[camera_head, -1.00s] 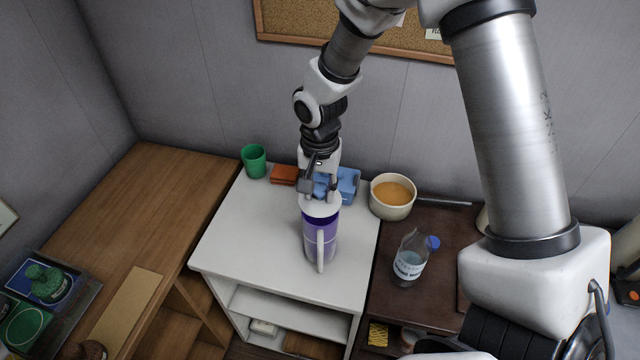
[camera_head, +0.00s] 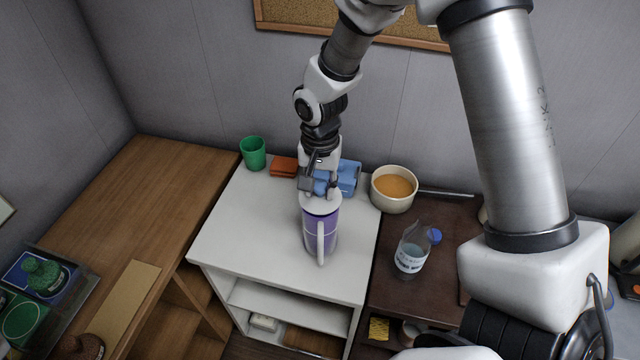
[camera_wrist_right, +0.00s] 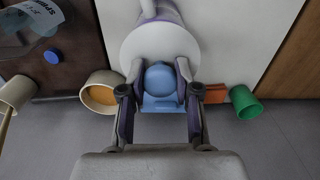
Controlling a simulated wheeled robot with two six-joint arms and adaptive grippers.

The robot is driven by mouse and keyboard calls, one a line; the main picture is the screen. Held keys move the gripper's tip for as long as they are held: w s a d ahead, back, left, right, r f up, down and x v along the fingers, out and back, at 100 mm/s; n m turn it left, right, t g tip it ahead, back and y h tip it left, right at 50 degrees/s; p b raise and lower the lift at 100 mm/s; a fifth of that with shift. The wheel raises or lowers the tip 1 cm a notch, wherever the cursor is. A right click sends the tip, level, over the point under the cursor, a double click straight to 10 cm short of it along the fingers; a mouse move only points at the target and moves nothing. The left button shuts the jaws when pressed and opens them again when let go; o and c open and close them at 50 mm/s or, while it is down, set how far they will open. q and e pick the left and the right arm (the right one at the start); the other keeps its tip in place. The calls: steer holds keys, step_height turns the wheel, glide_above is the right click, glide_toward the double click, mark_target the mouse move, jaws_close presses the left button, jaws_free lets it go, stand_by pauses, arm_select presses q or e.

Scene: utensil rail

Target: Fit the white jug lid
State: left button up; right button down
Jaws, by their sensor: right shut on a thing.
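The purple jug (camera_head: 313,238) with a white handle (camera_head: 321,242) stands upright on the white cabinet top. The white lid (camera_head: 321,206) is a round disc over the jug's mouth; it appears level, and I cannot tell if it is fully seated. My right gripper (camera_head: 320,190) is shut on the lid from above. In the right wrist view the lid (camera_wrist_right: 160,42) is a wide white disc beyond the fingers, covering most of the jug (camera_wrist_right: 162,12). A rounded blue shape shows between the fingers (camera_wrist_right: 160,85). My left gripper is not in view.
Behind the gripper are a blue object (camera_head: 349,178), an orange-red block (camera_head: 284,166) and a green cup (camera_head: 253,153). A bowl of orange content (camera_head: 393,190) and a clear bottle with blue cap (camera_head: 411,252) stand to the right. The white top (camera_head: 240,235) is clear left of the jug.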

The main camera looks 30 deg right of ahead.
steer(key=shift+f+b, duration=0.6)
steer(key=shift+f, duration=0.25)
steer(key=c, duration=0.7)
jaws_free()
steer(key=shift+c, duration=0.2)
steer(key=shift+r, duration=0.1)
step_height(320, 180, up, 12)
steer(key=shift+f, duration=0.1)
